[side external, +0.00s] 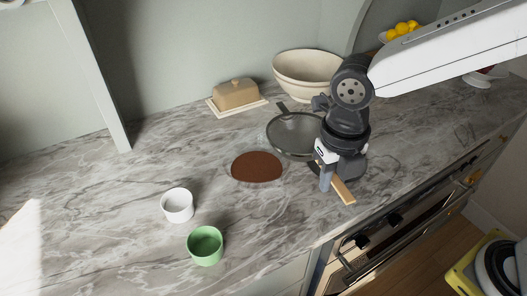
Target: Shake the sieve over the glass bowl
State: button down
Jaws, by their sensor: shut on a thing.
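The sieve (294,135) is a round grey mesh with a dark rim and a small hook at its far side. Its wooden handle (344,192) points toward the counter's front edge. My gripper (328,177) is shut on the sieve near the handle, and the arm partly hides the rim's right side. I cannot tell how high the sieve is above the counter. A flat brown round patch (257,167) lies just left of and in front of the sieve. I cannot make out clear glass walls around it, so I cannot tell whether it is in the glass bowl.
A white cup (178,206) and a green cup (205,246) stand at the front left. A butter dish (236,95) and a large cream bowl (307,72) stand at the back. A dark round shape (354,168) lies under my gripper. The left marble counter (90,210) is clear.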

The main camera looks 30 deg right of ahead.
jog(key=w+a+f, duration=0.4)
jog(key=w+f, duration=0.4)
jog(key=w, duration=0.1)
jog(key=shift+w+a, duration=0.35)
jog(key=shift+w, duration=0.05)
dwell(5.7)
jog(key=shift+r, duration=0.2)
dwell(0.5)
